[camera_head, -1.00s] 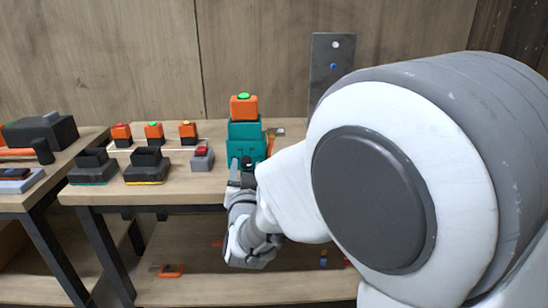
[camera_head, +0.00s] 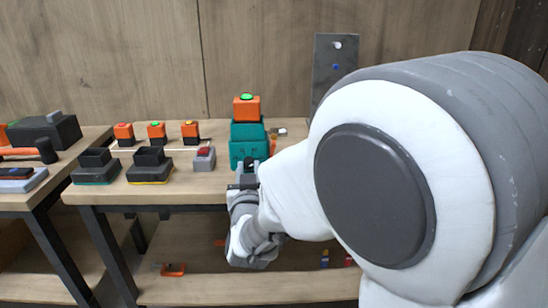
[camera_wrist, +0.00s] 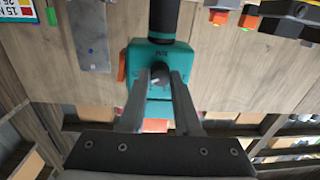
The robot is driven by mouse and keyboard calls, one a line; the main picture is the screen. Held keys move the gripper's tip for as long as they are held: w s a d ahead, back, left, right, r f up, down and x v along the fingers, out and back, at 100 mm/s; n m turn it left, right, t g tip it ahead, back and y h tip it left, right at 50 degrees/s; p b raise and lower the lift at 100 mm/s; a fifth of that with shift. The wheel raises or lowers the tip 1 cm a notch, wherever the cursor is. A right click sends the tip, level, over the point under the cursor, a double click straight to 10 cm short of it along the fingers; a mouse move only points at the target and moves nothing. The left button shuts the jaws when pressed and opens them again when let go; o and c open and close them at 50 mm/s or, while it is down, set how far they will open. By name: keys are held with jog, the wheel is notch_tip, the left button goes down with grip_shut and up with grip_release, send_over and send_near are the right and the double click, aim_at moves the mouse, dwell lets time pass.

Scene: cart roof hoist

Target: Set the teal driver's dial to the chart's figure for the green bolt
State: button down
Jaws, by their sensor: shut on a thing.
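The teal driver (camera_head: 243,133) stands upright on the bench, with an orange block bearing a green top above it. In the wrist view its teal body (camera_wrist: 150,56) faces me, with a dark dial (camera_wrist: 159,73) on it. My gripper (camera_wrist: 160,80) is shut on the dial, one finger on each side. In the head view my gripper (camera_head: 246,170) is at the driver's front. The dial's marks are too small to read. Part of a chart (camera_wrist: 17,11) with coloured patches and "15 N" shows at the wrist view's top left corner, cut off. I cannot make out the green bolt.
A metal plate (camera_head: 325,75) with a blue spot stands behind the bench. Left of the driver are a grey block with a red top (camera_head: 204,158), two dark holders (camera_head: 150,164) and several orange blocks (camera_head: 156,131). A side table (camera_head: 30,195) stands at far left.

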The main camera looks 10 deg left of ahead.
jog(key=n+p, duration=0.1)
jog(key=n, duration=0.3)
jog(key=shift+r, duration=0.15)
jog(key=shift+n+p, duration=0.85)
jog(key=shift+n, duration=0.75)
jog(key=c, duration=0.6)
grip_release()
